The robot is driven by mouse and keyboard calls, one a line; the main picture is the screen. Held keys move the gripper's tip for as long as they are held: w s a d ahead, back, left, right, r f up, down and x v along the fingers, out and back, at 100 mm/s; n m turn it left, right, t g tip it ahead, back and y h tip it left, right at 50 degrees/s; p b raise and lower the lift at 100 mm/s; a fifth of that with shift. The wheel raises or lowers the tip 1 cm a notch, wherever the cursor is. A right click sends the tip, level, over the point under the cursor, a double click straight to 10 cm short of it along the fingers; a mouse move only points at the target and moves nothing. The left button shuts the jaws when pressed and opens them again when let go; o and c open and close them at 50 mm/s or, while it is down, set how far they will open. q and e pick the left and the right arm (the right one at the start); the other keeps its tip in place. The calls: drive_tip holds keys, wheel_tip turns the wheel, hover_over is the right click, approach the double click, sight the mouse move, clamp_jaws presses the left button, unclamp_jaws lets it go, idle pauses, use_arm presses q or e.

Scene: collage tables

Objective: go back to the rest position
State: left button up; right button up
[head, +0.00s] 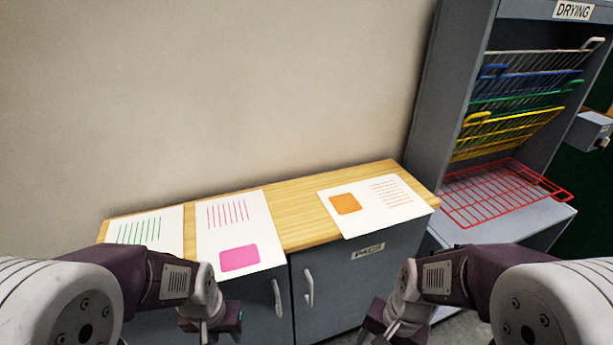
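My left gripper (222,325) is low at the bottom of the head view, in front of the cabinet and below the sheets. My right gripper (385,325) is at a similar height to the right, also in front of the cabinet. Both point down, and their fingertips are partly hidden or too small to read, so I cannot tell whether they are open or shut. I see nothing hanging from either one. Both forearms come in from the lower corners.
A grey DRYING rack (445,110) with coloured wire shelves stands right.

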drive_tip(key=w+d+n+t+h, duration=0.1)
drive_tip(key=w+d+n+t, duration=0.15)
drive_tip(key=n, duration=0.35)
wheel_tip(320, 180, up, 19)
drive_tip(key=p, duration=1.9)
drive_tip(key=shift+w+g, duration=0.35)
drive_tip(key=shift+g, duration=0.1)
